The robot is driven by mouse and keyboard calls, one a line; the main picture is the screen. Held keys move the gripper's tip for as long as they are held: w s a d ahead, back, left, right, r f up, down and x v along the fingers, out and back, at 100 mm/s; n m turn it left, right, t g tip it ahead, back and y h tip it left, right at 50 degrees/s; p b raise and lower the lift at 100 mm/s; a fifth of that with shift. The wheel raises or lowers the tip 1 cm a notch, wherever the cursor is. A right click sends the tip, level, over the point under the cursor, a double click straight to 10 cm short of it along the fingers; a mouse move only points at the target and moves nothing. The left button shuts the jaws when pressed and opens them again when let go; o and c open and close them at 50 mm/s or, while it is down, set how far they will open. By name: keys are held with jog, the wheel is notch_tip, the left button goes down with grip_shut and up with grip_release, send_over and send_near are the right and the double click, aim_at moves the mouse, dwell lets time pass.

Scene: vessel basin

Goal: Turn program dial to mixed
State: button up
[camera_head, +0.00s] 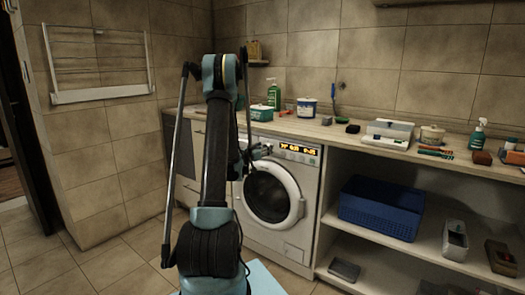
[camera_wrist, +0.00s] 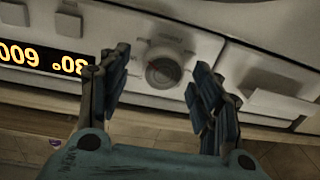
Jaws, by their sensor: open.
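The washing machine (camera_head: 290,236) stands under the counter in the head view, with a round door and a lit display. In the wrist view the program dial (camera_wrist: 163,71) is a round grey knob on the pale control panel. My gripper (camera_wrist: 160,85) is open, with one finger on each side of the dial in the picture. I see no contact between the fingers and the dial. The lit display (camera_wrist: 45,57) appears upside down at the left of the wrist view. In the head view my arm hides the left part of the panel, and the dial cannot be made out.
The counter (camera_head: 345,133) carries a green bottle (camera_head: 273,95), a white tub (camera_head: 306,107) and other items. A blue basket (camera_head: 381,212) sits on the shelf to the right of the machine. A drying rack (camera_head: 98,65) hangs on the left wall. Tiled floor is clear at left.

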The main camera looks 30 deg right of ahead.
jog(key=shift+w+d, duration=0.15)
jog(key=shift+d, duration=0.05)
jog(key=shift+a, duration=0.1)
jog(key=c, duration=1.1)
jog(key=shift+o, duration=0.2)
jog(key=shift+w, duration=0.1)
jog(key=shift+w+a+n, duration=0.15)
jog(key=shift+n, duration=2.85)
jog(key=shift+w, duration=0.1)
